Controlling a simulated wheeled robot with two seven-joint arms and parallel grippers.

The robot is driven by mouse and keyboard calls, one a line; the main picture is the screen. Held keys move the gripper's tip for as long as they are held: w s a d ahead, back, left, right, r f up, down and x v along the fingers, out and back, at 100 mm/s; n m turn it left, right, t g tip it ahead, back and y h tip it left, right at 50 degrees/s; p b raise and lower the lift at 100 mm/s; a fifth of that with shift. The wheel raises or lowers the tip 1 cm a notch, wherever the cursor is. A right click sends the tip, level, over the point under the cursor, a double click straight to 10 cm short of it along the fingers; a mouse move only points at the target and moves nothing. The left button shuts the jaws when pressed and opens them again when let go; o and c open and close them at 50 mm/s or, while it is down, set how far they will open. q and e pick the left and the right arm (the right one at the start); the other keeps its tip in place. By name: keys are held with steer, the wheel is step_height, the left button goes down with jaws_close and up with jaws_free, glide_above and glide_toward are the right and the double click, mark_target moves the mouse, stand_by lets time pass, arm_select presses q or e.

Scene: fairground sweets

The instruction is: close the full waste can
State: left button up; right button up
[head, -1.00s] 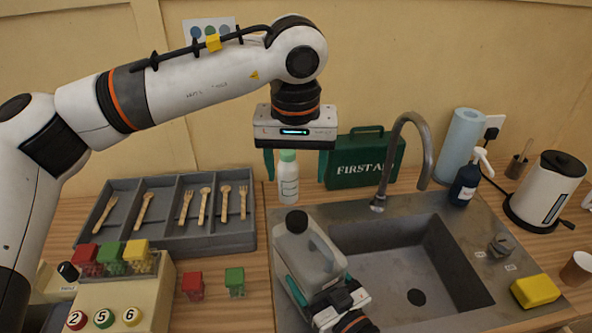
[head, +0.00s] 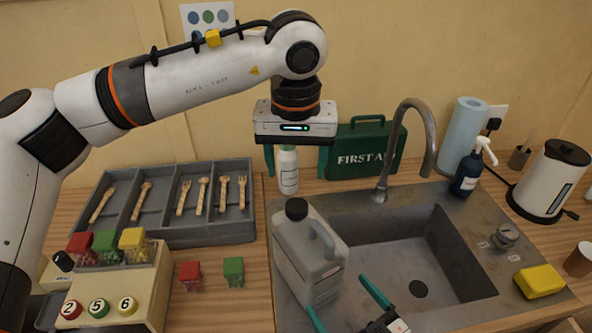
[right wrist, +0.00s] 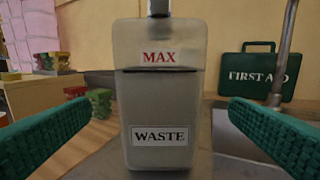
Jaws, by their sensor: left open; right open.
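The waste can (head: 308,262) is a translucent grey jug with a side handle, standing upright on the steel left of the sink basin. A black cap (head: 297,209) sits on its neck; I cannot tell how tight it is. In the right wrist view the can (right wrist: 165,105) shows MAX and WASTE labels, with a dark level line just below MAX. My right gripper (head: 345,304) is open in front of the can, fingers apart from its sides. My left gripper (head: 297,160) is open above and behind the can, near a white bottle with a green cap (head: 288,172).
The tap (head: 430,130) rises behind the basin (head: 400,262). A green first aid box (head: 362,150) stands behind. A soap bottle (head: 467,175), kettle (head: 548,180) and yellow sponge (head: 539,282) are right.

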steer(key=shift+v, duration=1.45)
